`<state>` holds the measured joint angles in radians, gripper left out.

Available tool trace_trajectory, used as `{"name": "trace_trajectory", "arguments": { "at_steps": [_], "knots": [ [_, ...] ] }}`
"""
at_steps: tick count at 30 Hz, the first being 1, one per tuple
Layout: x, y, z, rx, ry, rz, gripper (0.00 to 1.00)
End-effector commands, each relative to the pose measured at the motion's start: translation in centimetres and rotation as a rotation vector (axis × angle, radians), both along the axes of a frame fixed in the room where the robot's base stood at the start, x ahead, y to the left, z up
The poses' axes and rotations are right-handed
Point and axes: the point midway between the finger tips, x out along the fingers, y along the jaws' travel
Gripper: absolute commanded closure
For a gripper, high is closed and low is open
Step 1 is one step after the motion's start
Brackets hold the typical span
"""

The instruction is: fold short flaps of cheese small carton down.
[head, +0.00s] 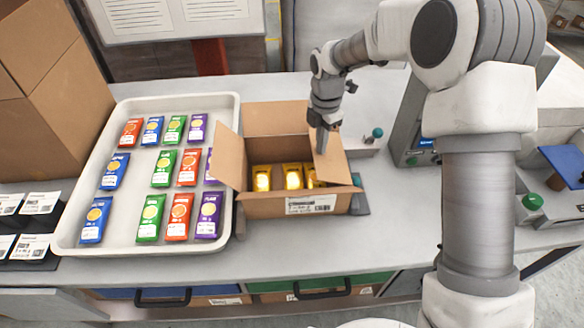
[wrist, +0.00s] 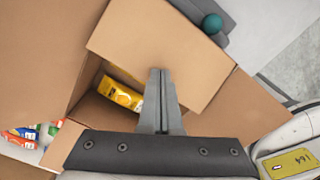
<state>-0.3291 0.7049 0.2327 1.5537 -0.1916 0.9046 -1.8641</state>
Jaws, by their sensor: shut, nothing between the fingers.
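The small carton (head: 268,208) stands open on the bench, with yellow-wrapped packs (head: 293,177) inside and a white label on its near side. Its left short flap (head: 229,155) stands up and leans outward. Its right short flap (head: 331,164) is tilted over the right part of the opening and partly covers the packs. My gripper (head: 322,150) is shut and empty, with its fingertips at the right flap. In the wrist view the closed fingers (wrist: 160,80) lie over that flap (wrist: 190,50), and one yellow pack (wrist: 122,95) shows beside it. I cannot tell whether the fingertips touch it.
A white tray (head: 78,230) with several coloured bars stands left of the carton. Large brown boxes (head: 50,80) stand at the far left. A grey weigher with a teal knob (head: 377,132) is behind and right of the carton. Bare bench lies in front.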

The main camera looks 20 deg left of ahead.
Motion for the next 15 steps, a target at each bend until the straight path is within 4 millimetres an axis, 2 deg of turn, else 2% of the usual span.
{"name": "trace_trajectory", "arguments": {
  "at_steps": [1, 4, 15],
  "knots": [
    [-0.14, 0.25, -0.79, 0.000, 0.001, 0.001, 1.00],
    [-0.31, 0.61, -1.50, 0.000, 0.002, 0.000, 1.00],
    [-0.34, 0.73, -1.53, 0.000, 0.001, 0.000, 1.00]
  ]
}}
